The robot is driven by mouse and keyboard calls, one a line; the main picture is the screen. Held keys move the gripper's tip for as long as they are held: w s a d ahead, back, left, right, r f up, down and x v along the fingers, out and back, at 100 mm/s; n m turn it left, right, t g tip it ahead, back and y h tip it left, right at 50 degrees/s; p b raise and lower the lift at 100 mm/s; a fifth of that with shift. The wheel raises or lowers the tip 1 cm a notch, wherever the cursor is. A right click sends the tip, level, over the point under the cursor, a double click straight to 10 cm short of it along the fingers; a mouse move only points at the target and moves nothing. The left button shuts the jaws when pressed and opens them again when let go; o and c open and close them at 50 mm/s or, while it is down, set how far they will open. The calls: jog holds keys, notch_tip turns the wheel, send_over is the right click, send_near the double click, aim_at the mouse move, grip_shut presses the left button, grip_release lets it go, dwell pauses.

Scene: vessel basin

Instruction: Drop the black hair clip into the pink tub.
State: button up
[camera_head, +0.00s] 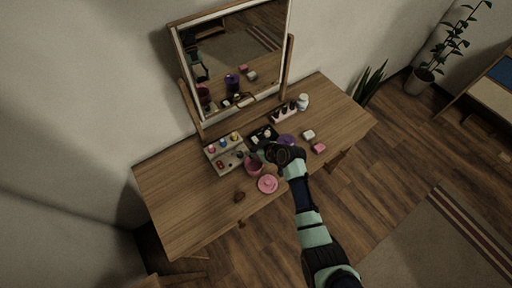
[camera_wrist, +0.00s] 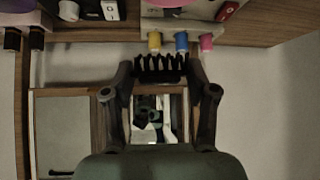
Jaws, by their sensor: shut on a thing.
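The black hair clip (camera_wrist: 158,68) sits between the fingertips of my gripper (camera_wrist: 160,72) in the wrist view, its teeth showing; my gripper is shut on it. In the head view my gripper (camera_head: 263,155) is over the middle of the dresser, close above the pink tub (camera_head: 254,169). The clip is too small and dark to make out there. The tub's opening is partly hidden by the gripper.
A pink lid (camera_head: 267,184) lies in front of the tub. A pale tray (camera_head: 213,157) with small coloured items is at its left. A black tray (camera_head: 263,136), a purple round thing (camera_head: 286,140) and small blocks lie behind and right. The mirror (camera_head: 235,55) stands at the back. The dresser's left end is mostly clear.

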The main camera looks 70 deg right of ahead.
notch_tip(320, 180, down, 3)
jog(key=shift+r+b, duration=0.1)
jog(key=shift+b, duration=0.65)
jog(key=o, duration=1)
jog(key=shift+c, duration=0.2)
jog(key=v, duration=1.2)
